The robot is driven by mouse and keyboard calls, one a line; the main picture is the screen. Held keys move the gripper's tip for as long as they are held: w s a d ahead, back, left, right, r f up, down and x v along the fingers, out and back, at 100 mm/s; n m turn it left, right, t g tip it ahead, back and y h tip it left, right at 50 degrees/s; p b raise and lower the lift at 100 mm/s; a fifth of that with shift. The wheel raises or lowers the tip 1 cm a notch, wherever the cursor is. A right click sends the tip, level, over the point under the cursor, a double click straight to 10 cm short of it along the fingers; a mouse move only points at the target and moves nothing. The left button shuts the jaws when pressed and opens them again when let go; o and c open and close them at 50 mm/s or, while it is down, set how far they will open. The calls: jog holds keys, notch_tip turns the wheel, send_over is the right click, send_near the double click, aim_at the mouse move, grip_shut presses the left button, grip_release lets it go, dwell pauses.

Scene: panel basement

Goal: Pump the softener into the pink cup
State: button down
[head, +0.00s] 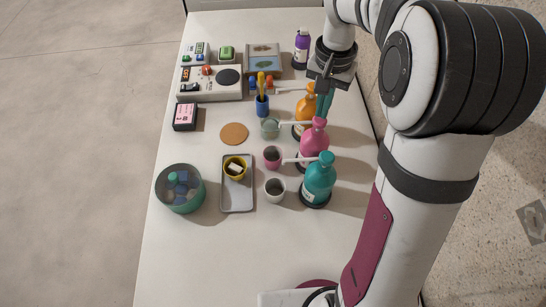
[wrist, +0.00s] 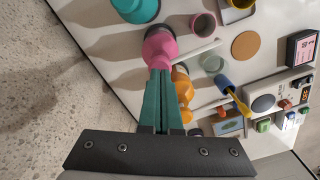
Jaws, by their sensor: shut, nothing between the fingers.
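A pink pump bottle (head: 314,144) stands between a teal pump bottle (head: 318,182) and an orange one (head: 305,106). I cannot read which holds softener. The pink cup (head: 272,157) stands to the left of the pink bottle, roughly level with its base; the bottle's white spout points left. My gripper (head: 321,115) is shut and empty, fingers down, at the pink bottle's pump head. In the wrist view the fingertips (wrist: 159,72) overlap the pink bottle (wrist: 160,47), and the pink cup (wrist: 203,25) is in sight. I cannot tell whether the tips touch the pump.
A clear cup (head: 269,127) and a white cup (head: 275,188) flank the pink cup. A grey tray (head: 238,205) holds a yellow cup (head: 235,168). A purple bottle (head: 301,50) stands behind my gripper. The table's front is clear.

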jog(key=shift+f, duration=1.2)
jog(key=shift+r, duration=1.5)
jog(key=shift+f, duration=1.5)
jog(key=shift+r, duration=1.5)
